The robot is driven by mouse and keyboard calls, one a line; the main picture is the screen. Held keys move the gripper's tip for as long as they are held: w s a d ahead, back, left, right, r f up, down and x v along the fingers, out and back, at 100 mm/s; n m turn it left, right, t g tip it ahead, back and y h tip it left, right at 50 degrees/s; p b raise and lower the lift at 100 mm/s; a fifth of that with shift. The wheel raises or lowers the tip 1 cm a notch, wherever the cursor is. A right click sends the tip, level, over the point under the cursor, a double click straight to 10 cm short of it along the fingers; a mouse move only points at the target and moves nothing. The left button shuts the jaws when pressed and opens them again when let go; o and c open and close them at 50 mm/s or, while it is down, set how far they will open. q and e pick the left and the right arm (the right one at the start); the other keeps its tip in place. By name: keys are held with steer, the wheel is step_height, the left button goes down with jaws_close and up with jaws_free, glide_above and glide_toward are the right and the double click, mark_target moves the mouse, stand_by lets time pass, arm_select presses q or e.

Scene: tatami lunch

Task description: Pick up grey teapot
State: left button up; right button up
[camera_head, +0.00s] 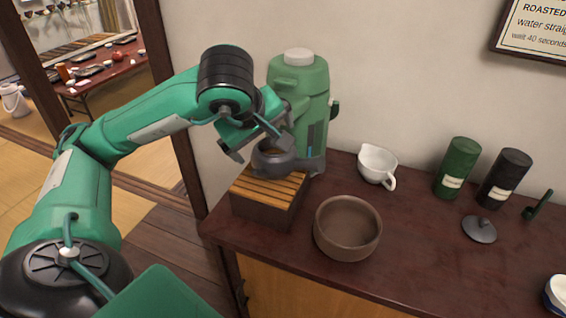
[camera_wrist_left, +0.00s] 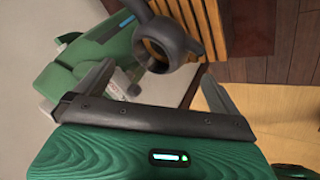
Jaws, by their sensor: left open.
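The grey teapot (camera_head: 283,165) stands on the slatted wooden tray box, close in front of the green dispenser. My left gripper (camera_head: 260,150) is open and empty at the teapot's left side, slightly above it. In the left wrist view, part of the teapot (camera_wrist_left: 178,38) shows beyond the open fingers, with a round, hollow end towards me. The left gripper (camera_wrist_left: 160,75) has one finger on each side of that end, and I see no grip on it. The rest of the teapot is cut off there. My right gripper is not in view.
The green dispenser (camera_head: 308,85) stands close behind the teapot. The slatted tray box (camera_head: 262,208) is at the table's left end. A brown bowl (camera_head: 347,240) and white pitcher (camera_head: 375,163) stand to the right. Two canisters and a grey lid (camera_head: 480,230) are further right.

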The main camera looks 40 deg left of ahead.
mark_target(269, 166)
arm_select(q)
steer(key=x, duration=0.4)
steer(key=shift+w+f, duration=0.1)
steer(key=shift+f, duration=0.2)
steer(key=b+x, duration=0.1)
steer(key=x, duration=0.3)
steer(key=shift+f, duration=0.25)
steer(key=shift+w+a+f, duration=0.15)
steer(key=shift+w+f, duration=0.05)
steer(key=shift+f, duration=0.15)
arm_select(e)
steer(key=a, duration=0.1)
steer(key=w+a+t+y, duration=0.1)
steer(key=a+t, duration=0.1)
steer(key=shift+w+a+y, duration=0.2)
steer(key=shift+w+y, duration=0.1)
arm_select(q)
steer(key=c, duration=1)
steer(key=shift+r, duration=0.2)
